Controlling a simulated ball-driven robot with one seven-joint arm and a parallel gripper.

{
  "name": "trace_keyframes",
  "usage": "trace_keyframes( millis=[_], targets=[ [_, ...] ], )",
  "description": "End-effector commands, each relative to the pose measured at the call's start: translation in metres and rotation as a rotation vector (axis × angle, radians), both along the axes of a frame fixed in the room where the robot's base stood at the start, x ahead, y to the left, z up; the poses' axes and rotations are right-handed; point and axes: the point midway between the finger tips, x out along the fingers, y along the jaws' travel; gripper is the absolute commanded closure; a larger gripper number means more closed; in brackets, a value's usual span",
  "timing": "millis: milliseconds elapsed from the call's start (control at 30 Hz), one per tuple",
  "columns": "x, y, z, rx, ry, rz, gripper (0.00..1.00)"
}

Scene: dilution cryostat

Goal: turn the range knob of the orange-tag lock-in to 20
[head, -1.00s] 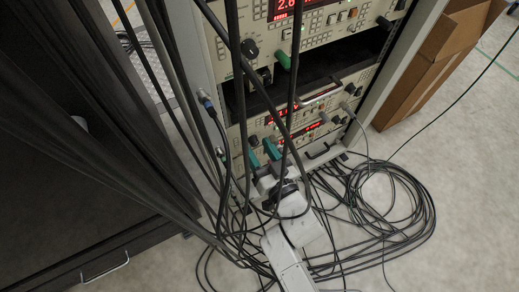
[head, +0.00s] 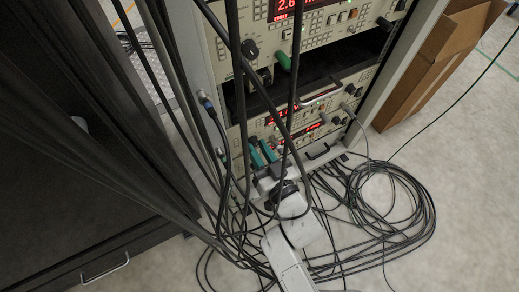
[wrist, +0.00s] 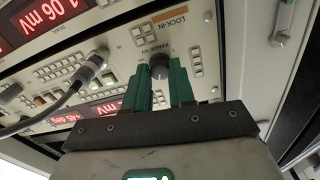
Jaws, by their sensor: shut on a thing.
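The orange-tag lock-in (wrist: 213,60) is the beige panel in the wrist view, with an orange tag (wrist: 203,20) beside the "LOCK-IN" lettering. Its dark grey range knob (wrist: 159,62) sits under the "RANGE mV" label. My gripper (wrist: 160,78) has green fingers, one on each side of the knob, and is shut on it. The fingers hide part of the knob and its dial marks; I cannot read its setting. In the head view my gripper (head: 262,152) is at the lower left of the rack's lower unit, partly behind hanging cables.
Red displays (wrist: 82,112) and a grey cable plug (wrist: 92,66) are left of the knob. Thick black cables (head: 240,90) hang in front of the rack. Coiled cables (head: 400,215) lie on the floor at right. A cardboard box (head: 425,65) stands right of the rack.

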Motion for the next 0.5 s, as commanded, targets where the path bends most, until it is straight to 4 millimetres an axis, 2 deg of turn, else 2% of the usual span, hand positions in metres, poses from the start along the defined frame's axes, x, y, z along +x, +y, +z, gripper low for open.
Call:
trace_keyframes(
  millis=[500],
  targets=[
    [-0.0001,-0.0004,-0.0014,-0.279,-0.186,0.0,1.0]
  ],
)
